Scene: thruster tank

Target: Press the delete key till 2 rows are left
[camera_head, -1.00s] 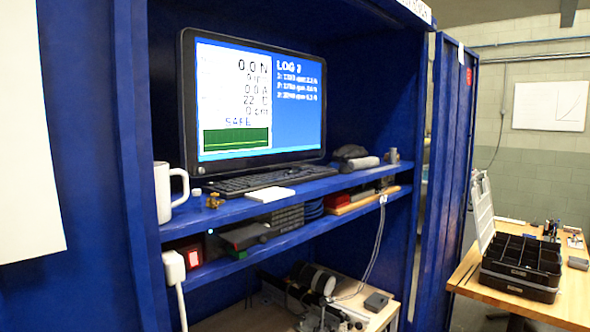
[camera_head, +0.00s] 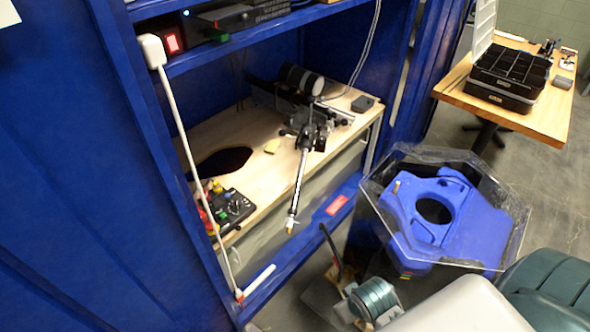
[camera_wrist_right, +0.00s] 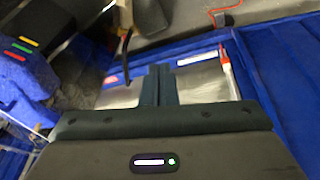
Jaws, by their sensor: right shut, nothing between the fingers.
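The monitor with the log and the keyboard are outside both current views, so no delete key or row count can be seen now. My right gripper (camera_wrist_right: 158,84) shows in the right wrist view with its two dark fingers together and nothing visible between them. It points toward the blue cabinet frame (camera_wrist_right: 262,75), apart from any key. My left gripper is not in view.
In the head view, a control box with knobs (camera_head: 232,207) sits on the wooden bench (camera_head: 215,135) inside the cabinet. A black organizer (camera_head: 505,85) sits on the right table (camera_head: 545,118).

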